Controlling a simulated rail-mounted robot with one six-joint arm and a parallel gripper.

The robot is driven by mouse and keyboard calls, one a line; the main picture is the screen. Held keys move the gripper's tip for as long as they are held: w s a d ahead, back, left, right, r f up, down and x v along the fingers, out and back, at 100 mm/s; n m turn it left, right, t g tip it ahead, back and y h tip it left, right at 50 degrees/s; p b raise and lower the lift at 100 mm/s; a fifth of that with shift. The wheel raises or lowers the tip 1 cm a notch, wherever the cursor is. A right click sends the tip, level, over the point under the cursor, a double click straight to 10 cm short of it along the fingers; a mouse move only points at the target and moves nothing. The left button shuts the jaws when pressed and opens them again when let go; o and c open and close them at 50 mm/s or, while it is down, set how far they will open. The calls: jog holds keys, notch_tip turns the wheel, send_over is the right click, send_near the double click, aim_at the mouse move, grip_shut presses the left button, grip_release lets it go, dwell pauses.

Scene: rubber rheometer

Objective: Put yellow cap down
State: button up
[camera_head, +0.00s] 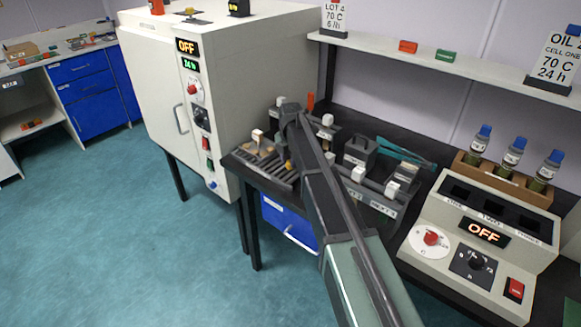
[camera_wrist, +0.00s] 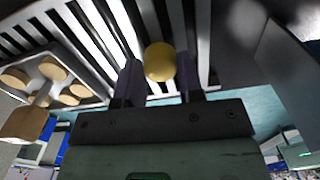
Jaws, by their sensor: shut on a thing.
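The yellow cap (camera_wrist: 160,62) is between the two dark fingers of my gripper (camera_wrist: 158,82) in the wrist view, and the fingers are shut on it. In the head view, the yellow cap (camera_head: 289,166) shows as a small yellow spot below the end of my arm, at the right part of a slatted rack (camera_head: 271,174). The slats (camera_wrist: 100,28) also show close behind the cap in the wrist view. I cannot tell whether the cap touches them. My arm hides part of the bench around the gripper.
A small holder with several round tan pieces (camera_wrist: 53,70) is left of the gripper in the wrist view. White-topped blocks (camera_head: 358,173) stand right of my arm. The white oven (camera_head: 220,90) is close on the left. An oil bath (camera_head: 478,245) stands at right.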

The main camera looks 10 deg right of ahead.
jog(key=shift+f, duration=0.1)
jog(key=o, duration=0.9)
notch_tip(320, 180, up, 13)
jog(key=p, duration=1.2)
jog(key=s+m, duration=0.8)
jog(key=s, duration=0.3)
jog(key=s+m, duration=0.8)
jog(key=s, duration=0.4)
jog(key=s+m, duration=0.9)
jog(key=s, duration=0.2)
jog(key=shift+s+f, duration=0.25)
